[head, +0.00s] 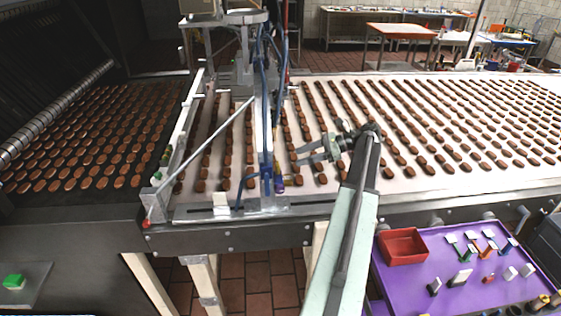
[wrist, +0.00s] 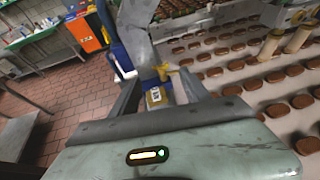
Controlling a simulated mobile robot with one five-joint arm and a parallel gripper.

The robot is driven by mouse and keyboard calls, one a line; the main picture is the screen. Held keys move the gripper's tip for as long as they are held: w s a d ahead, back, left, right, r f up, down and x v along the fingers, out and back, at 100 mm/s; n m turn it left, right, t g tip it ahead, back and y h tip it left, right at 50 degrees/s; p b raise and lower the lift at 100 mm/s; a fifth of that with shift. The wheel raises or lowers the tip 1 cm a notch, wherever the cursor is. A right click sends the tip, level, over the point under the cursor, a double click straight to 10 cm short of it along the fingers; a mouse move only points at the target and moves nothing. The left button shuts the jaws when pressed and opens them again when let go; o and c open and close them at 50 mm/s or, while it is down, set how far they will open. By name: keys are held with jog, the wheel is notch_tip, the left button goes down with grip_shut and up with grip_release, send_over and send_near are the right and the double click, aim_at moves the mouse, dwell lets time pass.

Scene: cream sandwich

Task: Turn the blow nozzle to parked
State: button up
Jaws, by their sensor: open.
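My gripper (head: 312,151) is open and empty, reaching left over the belt from the arm on the right. A small dark blue and yellow piece (head: 279,184) hangs at the lower end of the blue upright frame over the belt, just left of and below my fingertips; it looks like the blow nozzle. In the wrist view a yellow piece with a white label (wrist: 155,95) shows between the open fingers (wrist: 158,88), under a grey metal bracket (wrist: 138,32). I cannot tell whether the fingers touch it, and its turned position is not clear. A blue bar (wrist: 116,45) stands left of it.
Rows of brown chocolate pieces (head: 430,125) lie on the white belt around the frame (head: 265,110). A slanted metal rod (head: 200,150) crosses left of it. A purple table (head: 400,285) with a red bin (head: 402,247) and tools stands at the front right.

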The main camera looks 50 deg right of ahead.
aim_at(278, 165)
jog(key=b+x, duration=0.2)
jog(key=x, duration=0.5)
jog(key=shift+w, duration=0.2)
jog(key=shift+a+f, duration=0.1)
grip_shut()
jog(key=shift+n+g+y, duration=0.6)
jog(key=shift+n+g, duration=0.1)
jog(key=shift+n, duration=0.1)
grip_release()
